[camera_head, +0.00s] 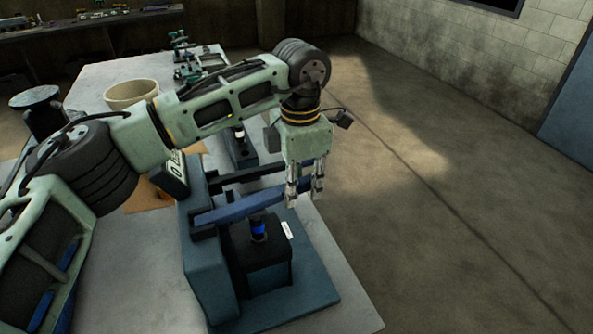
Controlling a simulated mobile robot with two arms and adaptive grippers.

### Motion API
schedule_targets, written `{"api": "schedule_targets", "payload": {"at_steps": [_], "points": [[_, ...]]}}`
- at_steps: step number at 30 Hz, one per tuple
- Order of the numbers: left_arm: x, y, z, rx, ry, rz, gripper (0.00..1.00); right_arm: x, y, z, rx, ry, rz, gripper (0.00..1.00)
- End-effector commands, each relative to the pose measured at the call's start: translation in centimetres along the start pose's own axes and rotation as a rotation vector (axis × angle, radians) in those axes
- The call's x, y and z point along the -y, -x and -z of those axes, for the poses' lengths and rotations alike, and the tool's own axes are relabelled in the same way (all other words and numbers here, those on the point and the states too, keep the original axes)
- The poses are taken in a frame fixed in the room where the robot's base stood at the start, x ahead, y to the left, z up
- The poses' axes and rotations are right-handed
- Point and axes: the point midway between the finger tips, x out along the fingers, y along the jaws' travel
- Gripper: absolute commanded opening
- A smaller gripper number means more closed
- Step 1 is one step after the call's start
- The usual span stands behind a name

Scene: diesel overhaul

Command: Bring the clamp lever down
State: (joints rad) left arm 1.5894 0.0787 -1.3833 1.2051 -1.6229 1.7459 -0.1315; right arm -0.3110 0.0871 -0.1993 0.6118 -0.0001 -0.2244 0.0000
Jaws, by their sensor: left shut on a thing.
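The clamp lever (240,208) is a blue bar on a blue-grey fixture (208,265) at the front of the table. It runs from a pivot at the fixture's upright to the right, rising slightly, above a black block (262,262) with a blue-ringed cylinder (258,229) on top. My left gripper (305,196) points down at the lever's right end and is shut on it. The fingers hide part of that end. My right gripper is out of view.
A second, dark bar (243,173) lies just behind the lever. A small display (173,176) stands left of the fixture. A beige bowl (131,93), a black cylinder (40,112) and green metal parts (200,65) are farther back. Open floor (430,190) lies to the right.

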Motion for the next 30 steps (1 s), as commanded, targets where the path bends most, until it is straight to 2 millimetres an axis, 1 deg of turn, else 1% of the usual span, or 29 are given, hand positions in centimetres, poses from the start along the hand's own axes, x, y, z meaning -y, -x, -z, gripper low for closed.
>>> {"api": "schedule_targets", "payload": {"at_steps": [3,9,15,19,26,27,30], "points": [[0.0,-1.2,-0.2,-0.062,-0.001,-0.003,0.00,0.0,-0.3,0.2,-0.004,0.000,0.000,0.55],[0.0,-2.5,-0.1,-0.131,-0.003,-0.002,0.00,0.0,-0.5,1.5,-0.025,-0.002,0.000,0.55],[0.0,-3.1,0.1,-0.159,-0.002,-0.001,0.00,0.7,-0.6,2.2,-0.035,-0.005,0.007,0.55],[0.0,-3.2,0.1,-0.164,-0.003,0.000,0.00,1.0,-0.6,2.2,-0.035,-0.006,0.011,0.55],[0.1,-3.3,0.1,-0.166,-0.004,0.002,0.00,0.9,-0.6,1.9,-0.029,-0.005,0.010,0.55],[0.1,-3.4,0.1,-0.166,-0.004,0.003,0.20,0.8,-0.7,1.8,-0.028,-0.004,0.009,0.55],[0.1,-3.4,0.1,-0.165,-0.004,0.003,0.29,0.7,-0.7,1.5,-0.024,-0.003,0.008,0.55]]}}
